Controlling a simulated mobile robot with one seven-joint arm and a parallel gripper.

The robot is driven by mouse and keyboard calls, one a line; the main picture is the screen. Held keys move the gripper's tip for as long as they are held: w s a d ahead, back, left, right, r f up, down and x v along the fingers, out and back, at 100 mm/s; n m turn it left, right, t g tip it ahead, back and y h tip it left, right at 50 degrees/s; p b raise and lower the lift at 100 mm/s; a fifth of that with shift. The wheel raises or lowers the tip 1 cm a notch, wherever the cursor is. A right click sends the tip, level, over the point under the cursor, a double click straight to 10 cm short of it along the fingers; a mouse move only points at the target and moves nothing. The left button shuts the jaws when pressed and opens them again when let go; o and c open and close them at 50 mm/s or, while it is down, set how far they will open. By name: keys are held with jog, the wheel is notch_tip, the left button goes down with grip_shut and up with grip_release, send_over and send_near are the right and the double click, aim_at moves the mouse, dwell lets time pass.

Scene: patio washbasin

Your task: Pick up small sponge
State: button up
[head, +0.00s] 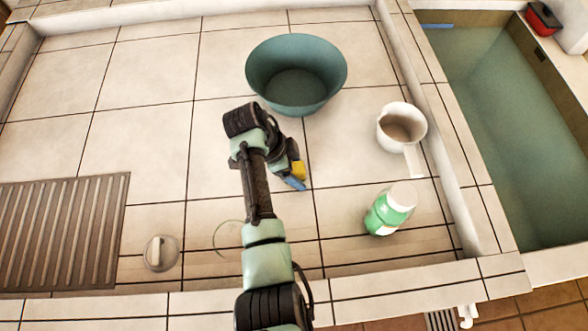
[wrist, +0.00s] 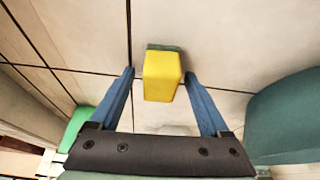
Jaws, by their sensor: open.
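The small sponge (wrist: 162,78) is a yellow block with a green layer at its far end in the wrist view. It sits between the two blue fingers of my gripper (wrist: 160,74), with a visible gap on each side. The gripper is open, and the fingers do not appear to touch the sponge. In the head view a bit of the yellow sponge (head: 299,170) shows beside my gripper (head: 297,182), on the tiled surface right of the arm; the rest is hidden by the gripper.
A teal basin (head: 296,75) stands behind the gripper. A clear round lid or dish (head: 161,253) and a ribbed drain mat (head: 65,232) are left. A water trough (head: 505,130) lies beyond the right ledge.

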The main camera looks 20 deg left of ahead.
aim_at(296, 167)
grip_shut()
jog(key=shift+r, duration=0.1)
notch_tip(296, 167, up, 10)
jog(key=shift+f+p, duration=0.1)
jog(key=shift+p, duration=0.35)
jog(key=c, duration=0.8)
grip_release()
grip_shut()
